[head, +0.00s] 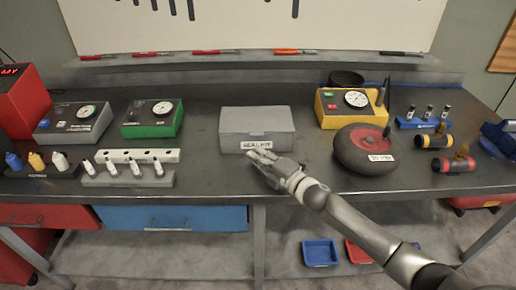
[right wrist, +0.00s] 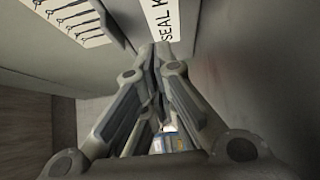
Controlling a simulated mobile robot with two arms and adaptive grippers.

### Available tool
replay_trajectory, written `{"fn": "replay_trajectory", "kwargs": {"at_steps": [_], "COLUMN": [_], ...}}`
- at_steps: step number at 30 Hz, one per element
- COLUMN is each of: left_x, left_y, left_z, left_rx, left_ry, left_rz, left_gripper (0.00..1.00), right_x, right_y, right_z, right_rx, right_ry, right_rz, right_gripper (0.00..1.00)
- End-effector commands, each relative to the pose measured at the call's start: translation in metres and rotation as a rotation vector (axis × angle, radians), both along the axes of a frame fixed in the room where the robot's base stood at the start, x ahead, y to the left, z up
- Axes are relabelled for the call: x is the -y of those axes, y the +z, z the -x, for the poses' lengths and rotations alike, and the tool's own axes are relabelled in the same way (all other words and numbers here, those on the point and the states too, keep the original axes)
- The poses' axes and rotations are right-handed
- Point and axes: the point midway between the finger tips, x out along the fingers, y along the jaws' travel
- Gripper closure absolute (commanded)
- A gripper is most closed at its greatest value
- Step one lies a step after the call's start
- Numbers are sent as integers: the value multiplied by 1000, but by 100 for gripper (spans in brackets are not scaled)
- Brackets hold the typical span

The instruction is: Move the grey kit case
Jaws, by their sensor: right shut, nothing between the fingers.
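The grey kit case (head: 257,122) is a closed box with a "SEAL KIT" label, standing on the workbench near the middle. My left gripper is not in view.
Right of the case sit a black and red wheel (head: 366,150) and a yellow gauge box (head: 352,106). Left are a green gauge box (head: 152,118), a white holed rack (head: 138,156) and a grey rack with bottles (head: 128,178). The bench top (head: 215,178) is clear left of my gripper.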

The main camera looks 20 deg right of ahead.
Motion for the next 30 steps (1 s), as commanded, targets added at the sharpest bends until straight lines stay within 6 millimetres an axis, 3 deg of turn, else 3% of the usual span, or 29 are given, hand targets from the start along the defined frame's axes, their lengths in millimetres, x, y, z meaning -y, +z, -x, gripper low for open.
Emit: {"fn": "replay_trajectory", "kwargs": {"at_steps": [8, 23, 30], "left_x": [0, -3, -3], "left_y": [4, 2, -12], "left_z": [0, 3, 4], "left_rx": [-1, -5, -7], "left_ry": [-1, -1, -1], "left_rz": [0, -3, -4], "left_gripper": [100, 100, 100], "right_x": [6, 8, 18], "right_y": [1, -1, -2], "right_z": [-20, -25, -52], "right_rx": [0, 0, 3], "right_ry": [1, 1, 0], "right_rz": [-1, -1, 0], "right_gripper": [100, 100, 100]}}
